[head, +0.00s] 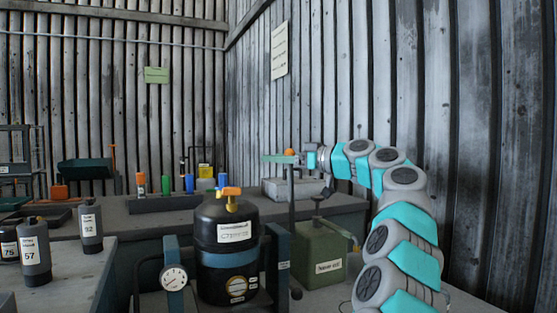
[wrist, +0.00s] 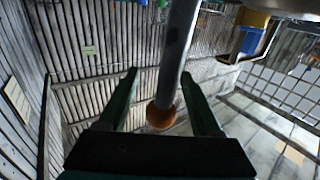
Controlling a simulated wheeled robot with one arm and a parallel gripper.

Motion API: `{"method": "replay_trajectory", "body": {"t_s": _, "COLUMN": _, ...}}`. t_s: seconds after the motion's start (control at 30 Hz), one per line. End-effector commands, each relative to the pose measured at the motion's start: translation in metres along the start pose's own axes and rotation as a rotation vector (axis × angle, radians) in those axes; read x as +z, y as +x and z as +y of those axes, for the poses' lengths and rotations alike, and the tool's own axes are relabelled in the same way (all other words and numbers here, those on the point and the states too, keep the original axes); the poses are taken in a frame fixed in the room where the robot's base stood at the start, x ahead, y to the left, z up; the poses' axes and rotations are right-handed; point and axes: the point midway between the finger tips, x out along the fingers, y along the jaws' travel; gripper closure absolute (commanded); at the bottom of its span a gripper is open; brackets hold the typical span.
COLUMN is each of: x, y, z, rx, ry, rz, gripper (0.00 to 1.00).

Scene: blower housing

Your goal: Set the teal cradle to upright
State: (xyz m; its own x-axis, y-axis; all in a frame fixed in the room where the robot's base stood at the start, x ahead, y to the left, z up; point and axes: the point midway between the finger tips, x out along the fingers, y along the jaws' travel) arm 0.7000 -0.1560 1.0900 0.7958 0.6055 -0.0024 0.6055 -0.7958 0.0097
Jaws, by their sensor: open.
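The teal cradle (head: 278,258) stands in front in the head view, with teal posts on both sides of a black canister (head: 222,222) with a teal band. The canister looks near upright; any slight tilt is hard to tell. A dark upright rod (head: 291,210) rises at the cradle's right and ends in an orange knob (head: 290,152). My gripper (head: 278,159) is at the knob's height. In the wrist view, the knob (wrist: 160,116) and rod lie between the open fingers of my gripper (wrist: 159,74). Contact with the fingers cannot be told.
A gauge (head: 174,278) sits at the cradle's left post. A green box (head: 318,257) stands right of the rod, near my arm. Grey cylinders (head: 90,228) stand on the left table. Several coloured bottles (head: 165,184) stand in a tray behind.

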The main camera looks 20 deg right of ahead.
Motion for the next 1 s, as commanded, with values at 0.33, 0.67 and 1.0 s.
{"method": "replay_trajectory", "body": {"t_s": 0.33, "x": 0.001, "y": -0.036, "z": 0.001, "rx": 0.001, "ry": 0.000, "rz": 0.001, "gripper": 0.34}}
{"method": "replay_trajectory", "body": {"t_s": 0.67, "x": 0.002, "y": -0.077, "z": 0.001, "rx": 0.000, "ry": 0.002, "rz": -0.002, "gripper": 0.34}}
{"method": "replay_trajectory", "body": {"t_s": 1.0, "x": 0.001, "y": -0.077, "z": 0.001, "rx": 0.000, "ry": 0.001, "rz": -0.002, "gripper": 0.34}}
